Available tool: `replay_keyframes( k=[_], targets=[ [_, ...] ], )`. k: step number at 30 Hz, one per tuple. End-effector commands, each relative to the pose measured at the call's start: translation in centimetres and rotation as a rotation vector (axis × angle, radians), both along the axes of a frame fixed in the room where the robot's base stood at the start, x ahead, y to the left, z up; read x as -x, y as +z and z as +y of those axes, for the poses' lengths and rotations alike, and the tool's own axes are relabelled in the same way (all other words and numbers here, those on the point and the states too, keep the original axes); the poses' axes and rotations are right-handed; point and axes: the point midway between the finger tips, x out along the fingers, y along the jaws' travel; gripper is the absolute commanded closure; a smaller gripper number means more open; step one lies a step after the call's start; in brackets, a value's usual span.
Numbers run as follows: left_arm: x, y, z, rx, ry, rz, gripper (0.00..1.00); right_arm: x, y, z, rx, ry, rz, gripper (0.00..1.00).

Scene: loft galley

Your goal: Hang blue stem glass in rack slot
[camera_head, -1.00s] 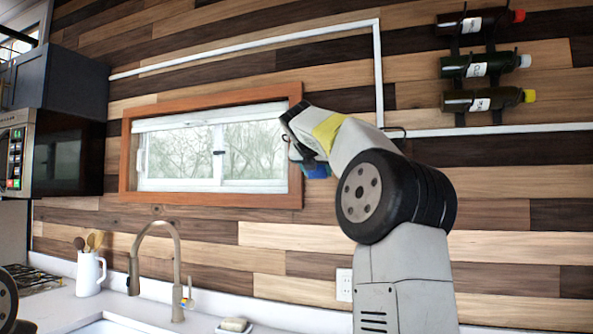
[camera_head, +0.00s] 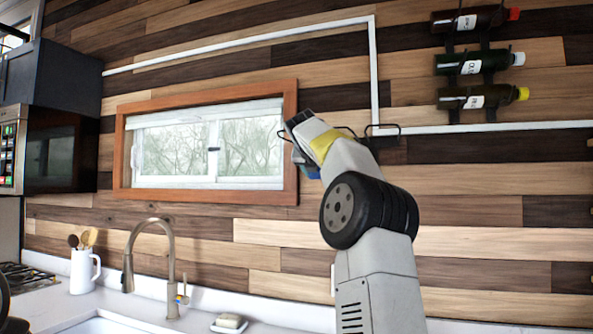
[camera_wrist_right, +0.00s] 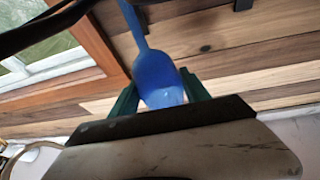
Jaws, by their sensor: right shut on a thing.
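The blue stem glass (camera_wrist_right: 160,78) is between the green fingers of my right gripper (camera_wrist_right: 160,96) in the right wrist view. The fingers are shut on its bowl, and its stem points up towards the top edge. In the head view only a small blue part of the glass (camera_head: 312,172) shows beneath my right gripper (camera_head: 297,152), in front of the window's right frame. Black wire rack parts (camera_head: 384,126) show behind my right wrist, partly hidden by it. Dark rack bars (camera_wrist_right: 45,27) cross the top of the wrist view, close to the stem. My left gripper is out of view.
A framed window (camera_head: 205,148) is behind the gripper. A bottle holder with three bottles (camera_head: 482,60) is on the wall at upper right. A faucet (camera_head: 165,255), a utensil jug (camera_head: 84,270) and a soap dish (camera_head: 228,325) stand on the counter below.

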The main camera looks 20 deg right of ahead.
Motion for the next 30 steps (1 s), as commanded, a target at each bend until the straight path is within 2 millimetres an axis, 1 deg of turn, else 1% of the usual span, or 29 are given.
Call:
replay_keyframes(
  k=[13,14,15,17,18,26,30],
  targets=[
    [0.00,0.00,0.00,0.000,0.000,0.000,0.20,-0.23,-0.23,-0.21,-0.001,0.000,0.000,0.91],
    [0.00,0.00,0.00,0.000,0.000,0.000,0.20,-0.24,-0.23,-0.20,-0.001,0.000,0.000,0.42],
    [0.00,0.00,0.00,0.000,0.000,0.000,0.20,-0.24,-0.23,-0.20,-0.001,0.000,0.000,0.34],
    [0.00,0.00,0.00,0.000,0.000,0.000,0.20,-0.24,-0.23,-0.20,-0.001,0.000,0.000,0.22],
    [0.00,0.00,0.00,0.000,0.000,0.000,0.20,-0.24,-0.23,-0.20,-0.001,0.000,0.000,0.20],
    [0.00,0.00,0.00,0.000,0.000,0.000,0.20,-0.21,-0.27,-0.17,-0.001,0.000,0.001,0.20],
    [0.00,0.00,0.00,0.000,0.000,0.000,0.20,0.60,0.25,0.39,-0.001,0.000,-0.002,0.20]
  ],
)
